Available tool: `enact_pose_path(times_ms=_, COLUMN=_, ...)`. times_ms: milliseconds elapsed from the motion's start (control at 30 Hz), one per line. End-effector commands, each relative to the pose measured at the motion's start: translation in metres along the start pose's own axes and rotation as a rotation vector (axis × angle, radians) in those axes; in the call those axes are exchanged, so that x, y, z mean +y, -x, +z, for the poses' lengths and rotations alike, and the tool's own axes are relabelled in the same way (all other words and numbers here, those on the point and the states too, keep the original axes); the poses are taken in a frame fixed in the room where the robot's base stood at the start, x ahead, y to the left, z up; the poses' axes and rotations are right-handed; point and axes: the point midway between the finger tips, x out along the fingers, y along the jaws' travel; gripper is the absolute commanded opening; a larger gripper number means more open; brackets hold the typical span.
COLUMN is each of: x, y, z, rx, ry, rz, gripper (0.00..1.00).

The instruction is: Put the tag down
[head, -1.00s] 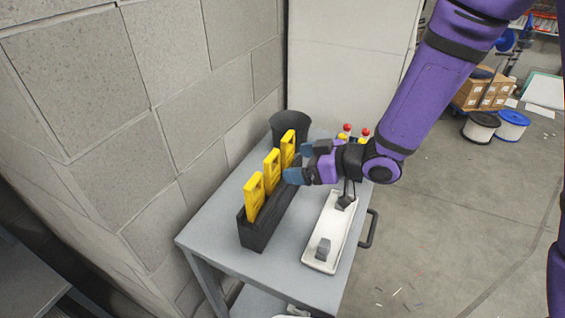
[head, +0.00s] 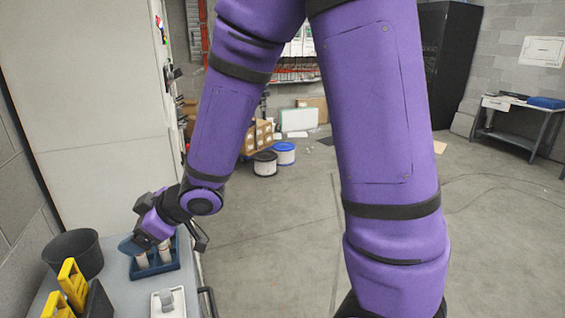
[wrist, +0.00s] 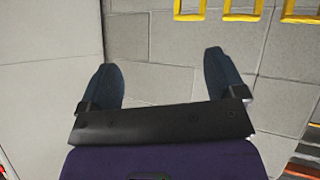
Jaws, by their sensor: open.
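Two yellow tags (head: 73,284) (head: 55,306) stand upright at the black rack (head: 98,302) in the lower left of the head view, cut off by the bottom edge. My gripper (head: 136,246) is beyond them to the right, over the blue tray (head: 157,270) and beside the black bin. In the wrist view my gripper (wrist: 163,75) has its two blue fingers wide apart, with nothing between them. Yellow looped shapes (wrist: 243,16), likely the tags, show along the top edge there, apart from the fingers.
The black bin (head: 73,254) stands at the back left of the grey cart. Pale upright cylinders (head: 165,250) stand in the blue tray under my gripper. A white tray (head: 170,303) with a grey piece is in front. Open floor (head: 270,240) lies right of the cart.

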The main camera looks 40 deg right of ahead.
Motion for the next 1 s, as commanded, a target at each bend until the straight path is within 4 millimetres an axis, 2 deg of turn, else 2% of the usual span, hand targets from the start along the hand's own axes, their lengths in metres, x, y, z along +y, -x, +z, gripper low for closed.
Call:
enact_pose_path(times_ms=33, x=0.016, y=0.018, z=-0.005, rx=-0.034, ry=-0.011, rz=0.07, gripper=0.89)
enact_pose_path(times_ms=100, x=0.035, y=0.041, z=-0.006, rx=-0.091, ry=-0.04, rz=0.155, gripper=0.89)
enact_pose_path(times_ms=200, x=0.055, y=0.077, z=-0.005, rx=-0.17, ry=-0.097, rz=0.266, gripper=0.89)
enact_pose_path(times_ms=300, x=0.068, y=0.117, z=-0.004, rx=-0.244, ry=-0.169, rz=0.36, gripper=0.89)
enact_pose_path(times_ms=433, x=0.074, y=0.169, z=0.001, rx=-0.331, ry=-0.284, rz=0.455, gripper=0.89)
enact_pose_path(times_ms=567, x=0.066, y=0.22, z=0.007, rx=-0.405, ry=-0.414, rz=0.516, gripper=0.89)
enact_pose_path(times_ms=700, x=0.043, y=0.27, z=0.014, rx=-0.47, ry=-0.562, rz=0.539, gripper=0.89)
enact_pose_path(times_ms=800, x=0.022, y=0.299, z=0.018, rx=-0.506, ry=-0.657, rz=0.529, gripper=0.89)
enact_pose_path(times_ms=900, x=0.002, y=0.32, z=0.02, rx=-0.53, ry=-0.734, rz=0.507, gripper=0.89)
enact_pose_path(times_ms=1000, x=-0.013, y=0.333, z=0.022, rx=-0.547, ry=-0.783, rz=0.485, gripper=0.89)
